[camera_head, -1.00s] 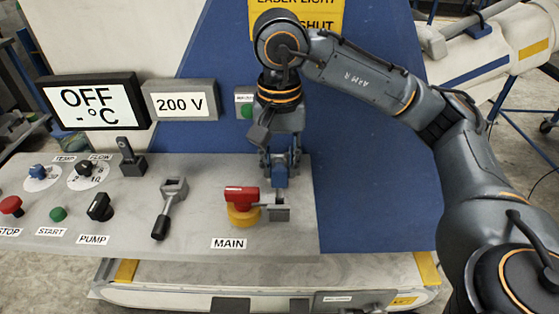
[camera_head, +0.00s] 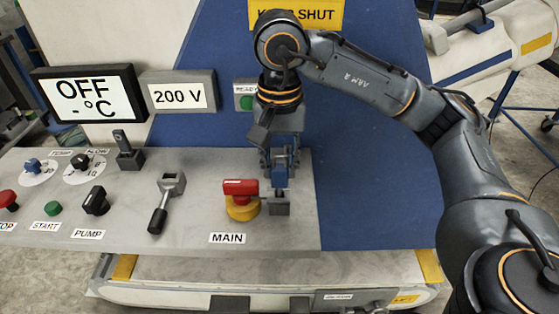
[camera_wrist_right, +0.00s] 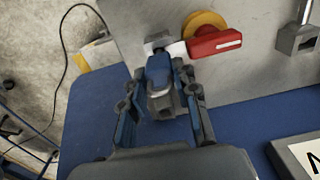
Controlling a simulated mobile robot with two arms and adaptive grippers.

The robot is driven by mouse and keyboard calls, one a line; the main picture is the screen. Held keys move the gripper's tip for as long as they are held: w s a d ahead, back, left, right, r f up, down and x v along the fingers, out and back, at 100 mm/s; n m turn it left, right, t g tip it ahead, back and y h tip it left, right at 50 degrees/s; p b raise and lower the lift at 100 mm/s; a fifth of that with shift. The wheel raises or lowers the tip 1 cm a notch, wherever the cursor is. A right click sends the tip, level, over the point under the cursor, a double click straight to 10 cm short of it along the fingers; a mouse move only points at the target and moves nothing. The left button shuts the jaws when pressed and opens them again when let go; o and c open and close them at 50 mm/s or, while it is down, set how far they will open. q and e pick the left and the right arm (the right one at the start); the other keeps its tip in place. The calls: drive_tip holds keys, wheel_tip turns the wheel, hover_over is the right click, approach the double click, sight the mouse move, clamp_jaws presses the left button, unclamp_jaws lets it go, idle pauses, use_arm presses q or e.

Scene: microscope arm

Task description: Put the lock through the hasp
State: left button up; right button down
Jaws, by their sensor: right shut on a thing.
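My right gripper (camera_head: 280,160) points down over the right end of the control panel. It is shut on the lock (camera_head: 280,178), a blue-bodied padlock, which also shows between the fingers in the right wrist view (camera_wrist_right: 158,72). The hasp (camera_head: 279,207) is a grey metal piece beside the red-handled main switch (camera_head: 240,189) on its yellow base. The lock's lower end is right at the hasp in the head view. In the wrist view the lock's far end meets the pale hasp area (camera_wrist_right: 176,49). I cannot tell whether the shackle is through it. My left gripper is not in view.
The grey panel (camera_head: 200,228) carries several knobs and buttons and a grey lever (camera_head: 164,203) left of the main switch. Displays (camera_head: 86,93) stand behind it. A blue wall (camera_head: 370,190) lies behind and right of my gripper.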

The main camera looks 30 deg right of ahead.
drive_tip(key=shift+f+b, duration=1.2)
drive_tip(key=shift+f, duration=0.15)
